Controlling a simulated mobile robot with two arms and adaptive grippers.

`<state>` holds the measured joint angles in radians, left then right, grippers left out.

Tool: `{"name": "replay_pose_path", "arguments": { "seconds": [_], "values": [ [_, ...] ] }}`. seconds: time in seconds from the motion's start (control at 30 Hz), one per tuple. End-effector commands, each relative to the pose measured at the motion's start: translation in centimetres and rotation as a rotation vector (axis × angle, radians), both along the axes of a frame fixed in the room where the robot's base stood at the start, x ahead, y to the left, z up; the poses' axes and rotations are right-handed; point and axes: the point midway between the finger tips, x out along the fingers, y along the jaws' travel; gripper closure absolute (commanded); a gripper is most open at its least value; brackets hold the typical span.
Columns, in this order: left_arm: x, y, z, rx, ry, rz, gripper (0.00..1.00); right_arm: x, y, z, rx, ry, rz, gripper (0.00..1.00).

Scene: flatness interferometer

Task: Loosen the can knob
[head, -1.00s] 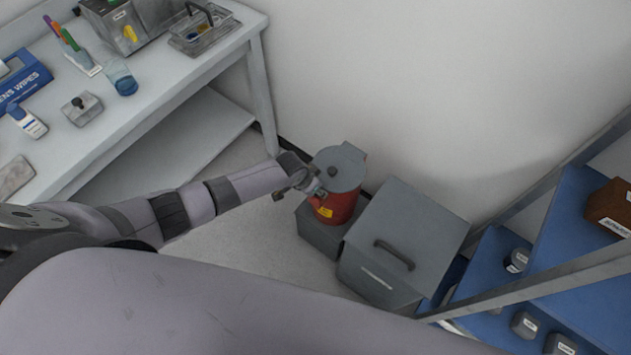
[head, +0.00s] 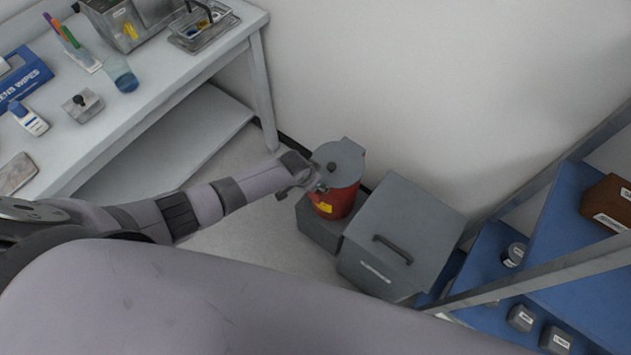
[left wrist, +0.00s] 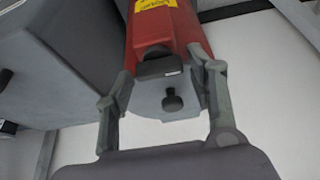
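The red can (head: 335,203) with a grey lid (head: 343,157) stands on a grey block by the wall. A small dark knob (head: 332,167) sits on the lid. The can (left wrist: 176,28) also shows in the left wrist view, with a yellow label. My left gripper (head: 305,180) is at the can's left side, by the lid's edge. In the left wrist view the gripper (left wrist: 163,74) is open, its fingers apart on either side of a dark block (left wrist: 158,64) and a black knob (left wrist: 173,101) on a grey plate. I cannot tell whether the fingers touch anything. My right gripper is not in view.
A grey box (head: 405,235) with a dark handle stands right of the can. A workbench (head: 165,100) with several items is at left. Blue shelves (head: 580,245) with labelled containers are at right. Bare floor lies between bench and can.

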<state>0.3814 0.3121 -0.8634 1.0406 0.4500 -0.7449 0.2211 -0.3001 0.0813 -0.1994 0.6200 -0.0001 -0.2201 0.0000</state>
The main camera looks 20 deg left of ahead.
Motion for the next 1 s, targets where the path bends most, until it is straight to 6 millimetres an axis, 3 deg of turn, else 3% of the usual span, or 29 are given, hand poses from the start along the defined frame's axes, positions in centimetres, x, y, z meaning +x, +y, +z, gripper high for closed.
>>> {"name": "replay_pose_path", "arguments": {
  "seconds": [0.1, 0.57, 1.0],
  "values": [
    [0.0, 0.0, 0.0, 0.000, 0.001, 0.000, 0.39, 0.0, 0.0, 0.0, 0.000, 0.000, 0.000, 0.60],
    [-0.3, 0.1, 0.6, 0.000, 0.001, 0.000, 0.38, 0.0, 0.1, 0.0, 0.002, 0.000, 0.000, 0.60],
    [-2.4, 1.0, 6.0, 0.000, 0.000, -0.001, 0.38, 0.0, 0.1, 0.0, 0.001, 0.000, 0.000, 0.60]
  ]
}}
